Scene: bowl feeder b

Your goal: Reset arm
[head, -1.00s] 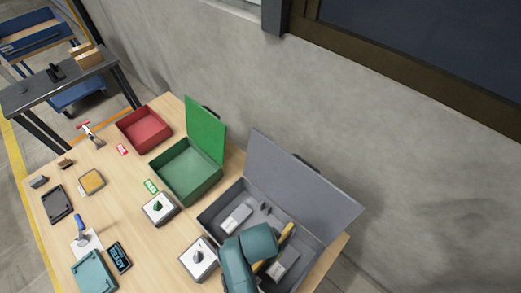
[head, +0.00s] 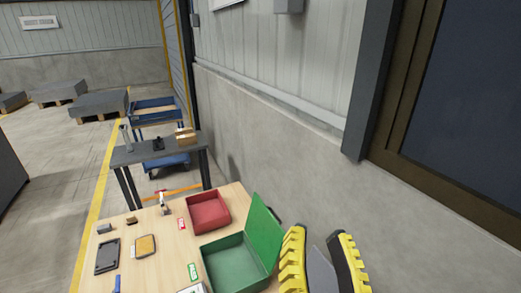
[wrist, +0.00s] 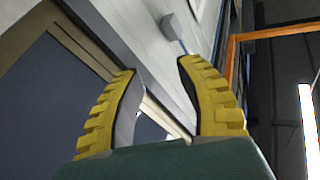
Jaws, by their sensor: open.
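My gripper (head: 320,262) shows at the lower right of the head view, with two yellow toothed fingers spread apart. It is open, and I see nothing held between the fingers. It is raised in front of the wall, right of the green box. In the wrist view my gripper (wrist: 160,100) is also open, with wall panels, a dark window and part of the ceiling beyond it. The grey lidded box is mostly out of the head view; a grey panel shows between the fingers, and I cannot tell if it is its lid.
A green box (head: 207,262) with a raised lid and a red box (head: 190,218) stand on the wooden table (head: 172,230). A black tray (head: 107,256) and a yellow sponge-like block (head: 145,246) lie left. A dark side table (head: 135,154) and blue cart (head: 143,117) stand behind.

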